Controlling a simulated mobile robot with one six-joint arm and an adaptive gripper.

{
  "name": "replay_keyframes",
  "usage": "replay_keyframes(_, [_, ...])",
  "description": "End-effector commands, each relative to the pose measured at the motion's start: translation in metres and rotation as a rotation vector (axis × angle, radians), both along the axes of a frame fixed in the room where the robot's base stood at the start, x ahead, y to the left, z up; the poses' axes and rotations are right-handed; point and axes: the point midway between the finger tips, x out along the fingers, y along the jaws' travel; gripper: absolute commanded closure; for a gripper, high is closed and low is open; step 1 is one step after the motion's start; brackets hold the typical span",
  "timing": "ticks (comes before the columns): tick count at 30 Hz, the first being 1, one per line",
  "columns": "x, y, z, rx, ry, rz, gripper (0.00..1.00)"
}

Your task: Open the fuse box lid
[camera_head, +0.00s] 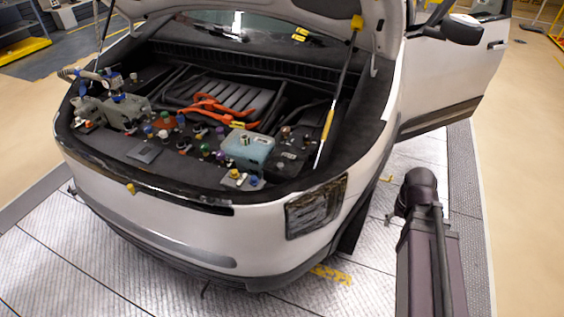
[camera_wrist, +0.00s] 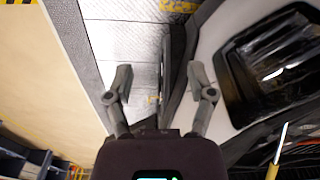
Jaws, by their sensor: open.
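The car's open engine bay fills the middle of the head view. A low black box (camera_head: 291,160) sits at the bay's right side, beside the pale blue coolant tank (camera_head: 247,150); it may be the fuse box, but I cannot tell for certain. Its top looks covered, and its lid edge is too small to make out. My gripper (camera_wrist: 160,88) is open and empty in the wrist view, with its fingers spread wide. It is outside the bay near the car's headlight (camera_wrist: 282,62), and the fuse box is not clearly visible there. In the head view my gripper cannot be made out.
The raised hood (camera_head: 290,12) hangs over the bay. A prop rod with a yellow grip (camera_head: 328,124) stands at the bay's right. Orange cables (camera_head: 222,103) and several coloured caps crowd the middle. The open car door (camera_head: 452,75) is at the right. Floor in front is clear.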

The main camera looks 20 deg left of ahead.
Motion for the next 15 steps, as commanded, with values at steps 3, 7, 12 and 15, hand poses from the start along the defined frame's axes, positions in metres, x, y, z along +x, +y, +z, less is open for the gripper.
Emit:
replay_keyframes(3, [0.022, 0.031, 0.014, 0.008, -0.032, 0.067, 0.30])
replay_keyframes(7, [0.046, 0.071, 0.028, 0.019, -0.077, 0.150, 0.30])
replay_keyframes(12, [0.074, 0.134, 0.047, 0.038, -0.139, 0.268, 0.30])
replay_keyframes(15, [0.087, 0.173, 0.059, 0.052, -0.175, 0.335, 0.30])
